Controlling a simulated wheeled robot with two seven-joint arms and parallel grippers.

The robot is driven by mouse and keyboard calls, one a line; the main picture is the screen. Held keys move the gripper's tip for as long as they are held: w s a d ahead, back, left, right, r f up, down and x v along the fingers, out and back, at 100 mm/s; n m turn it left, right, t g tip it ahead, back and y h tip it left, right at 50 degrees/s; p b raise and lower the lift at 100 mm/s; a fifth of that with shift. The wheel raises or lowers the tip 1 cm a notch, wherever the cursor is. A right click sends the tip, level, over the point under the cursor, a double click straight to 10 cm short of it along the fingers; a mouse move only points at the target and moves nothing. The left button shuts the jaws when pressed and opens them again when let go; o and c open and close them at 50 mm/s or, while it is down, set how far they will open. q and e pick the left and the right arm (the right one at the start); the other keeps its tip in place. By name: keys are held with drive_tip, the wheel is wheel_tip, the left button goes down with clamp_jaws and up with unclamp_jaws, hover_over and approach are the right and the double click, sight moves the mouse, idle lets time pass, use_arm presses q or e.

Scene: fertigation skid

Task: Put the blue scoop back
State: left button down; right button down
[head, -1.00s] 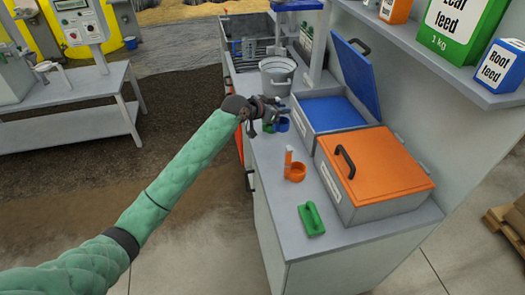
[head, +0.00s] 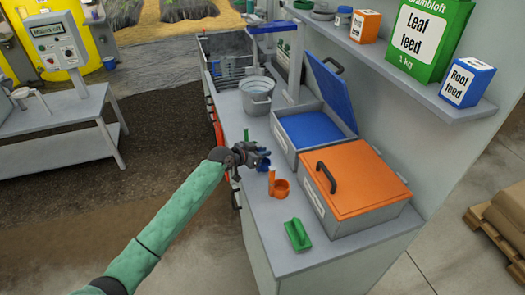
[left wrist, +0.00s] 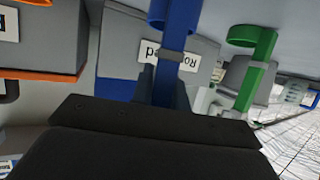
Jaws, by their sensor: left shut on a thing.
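The blue scoop (left wrist: 176,50) is upright in the left wrist view, its handle between the fingers of my left gripper. In the head view the scoop (head: 262,163) shows partly behind my left gripper (head: 248,157), which is shut on it over the counter's left side. I cannot tell whether the scoop touches the counter. The open blue-lidded bin (head: 284,133) stands right of and beyond the gripper, with blue contents and its lid raised. My right gripper is not in view.
A green scoop (left wrist: 252,75) is near the blue one.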

use_arm(q)
drive_tip(key=shift+f, duration=0.1)
drive_tip(key=c, duration=1.4)
unclamp_jaws()
drive_tip(key=shift+o, duration=0.2)
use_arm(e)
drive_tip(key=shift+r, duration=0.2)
